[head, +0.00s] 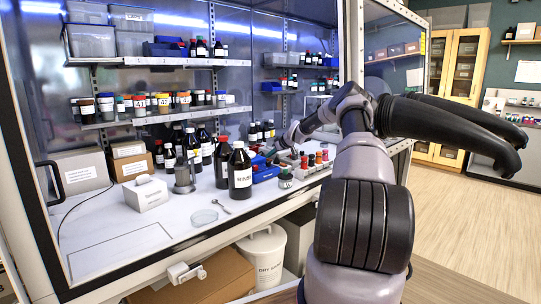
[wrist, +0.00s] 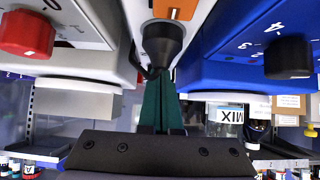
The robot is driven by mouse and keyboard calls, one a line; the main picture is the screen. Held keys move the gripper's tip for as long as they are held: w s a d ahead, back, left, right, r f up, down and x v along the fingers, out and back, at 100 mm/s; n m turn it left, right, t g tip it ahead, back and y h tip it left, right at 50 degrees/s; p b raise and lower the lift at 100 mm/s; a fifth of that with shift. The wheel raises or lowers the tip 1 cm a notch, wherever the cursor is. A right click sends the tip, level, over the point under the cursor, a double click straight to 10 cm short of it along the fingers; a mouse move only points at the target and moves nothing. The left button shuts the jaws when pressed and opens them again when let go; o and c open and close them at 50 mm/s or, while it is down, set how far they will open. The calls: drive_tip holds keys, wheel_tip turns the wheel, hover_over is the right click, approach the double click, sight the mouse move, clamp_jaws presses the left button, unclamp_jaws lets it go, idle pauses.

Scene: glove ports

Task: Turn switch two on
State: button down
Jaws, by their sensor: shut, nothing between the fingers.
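In the wrist view, my gripper (wrist: 163,95) shows as green fingers that are shut and empty, pointing at a black rounded piece (wrist: 163,45) on a pale panel. The fingertips overlap this piece; I cannot tell whether they touch it. An orange part (wrist: 175,10) sits just beyond it, cut by the top edge. A red knob (wrist: 27,34) is on a pale device at left. A black knob (wrist: 288,57) is on a blue device (wrist: 225,50) with number marks at right. No label plainly marks switch two. In the head view, my arm reaches into the cabinet and the fingers are not clear.
In the head view, a large dark bottle (head: 240,172) stands left of the blue boxes (head: 264,174). Several bottles and jars crowd the bench and shelves. A dish (head: 204,217) lies near the front, and the bench at front left is clear.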

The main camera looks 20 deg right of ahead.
drive_tip(key=shift+w+f, duration=0.1)
drive_tip(key=shift+f, duration=0.25)
drive_tip(key=shift+w+a, duration=0.1)
drive_tip(key=shift+w, duration=0.05)
drive_tip(key=shift+w+a+r, duration=0.2)
drive_tip(key=shift+w+r, duration=0.05)
drive_tip(key=shift+w, duration=0.35)
